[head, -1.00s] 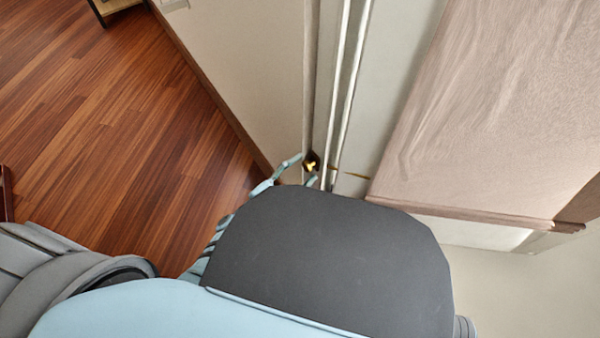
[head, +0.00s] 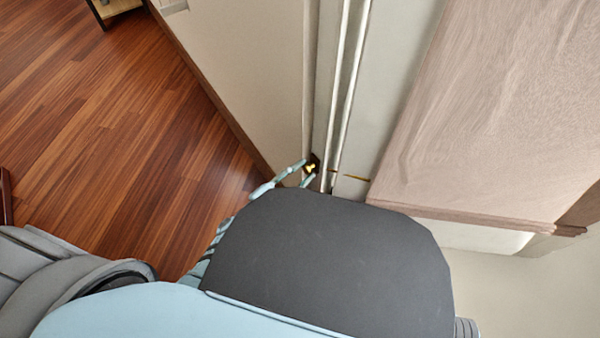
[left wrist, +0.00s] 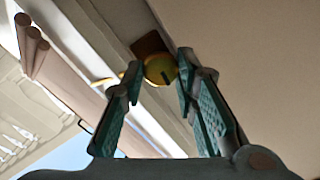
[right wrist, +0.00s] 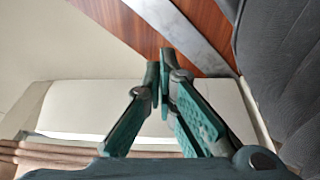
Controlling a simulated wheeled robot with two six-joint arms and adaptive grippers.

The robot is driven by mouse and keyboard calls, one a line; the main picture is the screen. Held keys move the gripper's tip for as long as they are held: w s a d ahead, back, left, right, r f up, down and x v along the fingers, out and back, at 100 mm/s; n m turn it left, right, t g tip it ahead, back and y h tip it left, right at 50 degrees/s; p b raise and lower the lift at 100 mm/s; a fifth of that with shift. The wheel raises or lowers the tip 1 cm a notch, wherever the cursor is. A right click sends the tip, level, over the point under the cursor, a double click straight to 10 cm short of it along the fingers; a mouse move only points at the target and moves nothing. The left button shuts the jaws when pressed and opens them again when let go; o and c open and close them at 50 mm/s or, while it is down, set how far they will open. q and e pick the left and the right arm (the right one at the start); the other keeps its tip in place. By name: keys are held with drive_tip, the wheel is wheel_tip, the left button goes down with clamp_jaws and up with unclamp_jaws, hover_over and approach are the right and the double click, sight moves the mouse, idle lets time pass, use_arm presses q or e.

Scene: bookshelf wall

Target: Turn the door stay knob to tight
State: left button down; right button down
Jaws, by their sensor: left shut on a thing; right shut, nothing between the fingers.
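The door stay knob is a small brass-yellow knob (head: 311,168) on a dark brown plate by the pale door frame, at the centre of the head view. In the left wrist view the round knob (left wrist: 160,69) sits between the fingertips, with a dark mark on its face. My left gripper (head: 303,172) is shut on the knob, one finger on each side; it fills the near part of the left wrist view (left wrist: 158,82). My right gripper (right wrist: 164,75) is shut and empty in the right wrist view. It is hidden in the head view.
A thin brass rod (head: 356,178) sticks out right of the frame's white rails (head: 345,90). Wooden floor (head: 110,120) lies open at the left, along a wall (head: 235,70).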

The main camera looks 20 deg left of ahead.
use_arm(q)
drive_tip(key=shift+f+m+b, duration=0.1)
drive_tip(key=shift+m+b, duration=0.2)
drive_tip(key=shift+m, duration=0.8)
drive_tip(key=m, duration=0.2)
drive_tip(key=shift+m+h, duration=0.3)
drive_tip(key=shift+m, duration=0.1)
drive_tip(key=m+h, duration=0.1)
drive_tip(key=m, duration=0.6)
drive_tip(key=shift+w+a+f+t+h, duration=0.1)
drive_tip(key=shift+f+t+h, duration=0.05)
drive_tip(key=shift+t+h, duration=0.2)
drive_tip(key=m+h, duration=0.1)
drive_tip(key=m, duration=0.2)
drive_tip(key=m+g+h, duration=0.1)
drive_tip(key=m, duration=0.3)
drive_tip(key=shift+a, duration=0.1)
use_arm(e)
drive_tip(key=v, duration=0.2)
drive_tip(key=shift+r, duration=0.3)
use_arm(q)
drive_tip(key=shift+f+m, duration=0.1)
drive_tip(key=shift+m, duration=0.2)
drive_tip(key=c, duration=1.3)
unclamp_jaws()
use_arm(e)
drive_tip(key=shift+a, duration=0.15)
